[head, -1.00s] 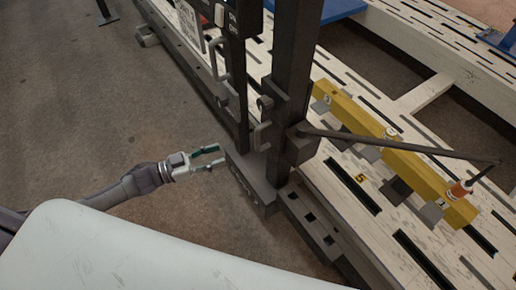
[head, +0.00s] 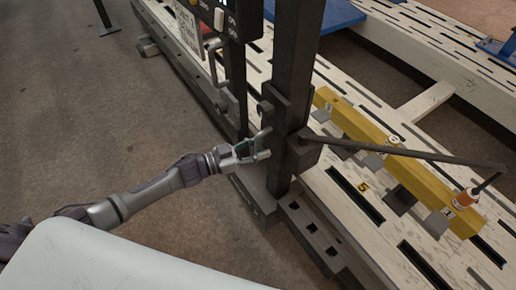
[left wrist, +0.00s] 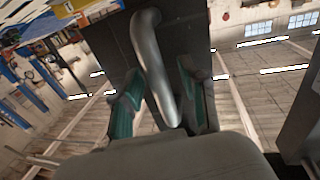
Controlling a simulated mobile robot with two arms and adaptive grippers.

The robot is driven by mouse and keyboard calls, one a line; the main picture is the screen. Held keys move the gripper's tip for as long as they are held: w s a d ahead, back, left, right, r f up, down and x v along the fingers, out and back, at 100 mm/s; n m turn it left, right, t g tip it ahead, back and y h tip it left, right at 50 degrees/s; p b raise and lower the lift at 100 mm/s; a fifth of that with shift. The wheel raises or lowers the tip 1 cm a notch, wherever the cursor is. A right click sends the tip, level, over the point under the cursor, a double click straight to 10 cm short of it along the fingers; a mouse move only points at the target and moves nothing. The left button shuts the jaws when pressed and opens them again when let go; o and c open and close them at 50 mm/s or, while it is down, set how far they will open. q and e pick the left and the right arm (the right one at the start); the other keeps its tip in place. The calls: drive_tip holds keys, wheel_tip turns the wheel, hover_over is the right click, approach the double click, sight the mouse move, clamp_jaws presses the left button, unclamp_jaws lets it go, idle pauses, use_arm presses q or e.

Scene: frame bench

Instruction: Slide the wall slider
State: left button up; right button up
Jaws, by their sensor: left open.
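The slider appears to be the dark carriage (head: 294,112) on the upright black post (head: 298,45). Its bent grey metal handle (left wrist: 153,65) shows large in the left wrist view, on a dark plate. My left gripper (head: 262,146) is at the carriage's left side, at the handle. In the left wrist view its green-padded fingers (left wrist: 158,98) are open, one on each side of the handle's lower end. The fingers look apart from the handle, but contact is hard to judge. In the head view the gripper partly hides the handle. My right gripper is not in view.
A dark diagonal rod (head: 400,150) runs right from the carriage over a yellow beam (head: 370,128) on the slotted pale bench (head: 345,205). A second dark post with a control box (head: 226,18) and grey handle (head: 214,60) stands behind. The floor (head: 90,130) at left is clear.

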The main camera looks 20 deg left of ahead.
use_arm(q)
clamp_jaws()
idle(0.4)
wheel_tip(320, 180, up, 17)
drive_tip(key=p, duration=1.5)
drive_tip(key=shift+r, duration=0.1)
unclamp_jaws()
drive_tip(key=shift+f, duration=0.2)
drive_tip(key=shift+a, duration=0.1)
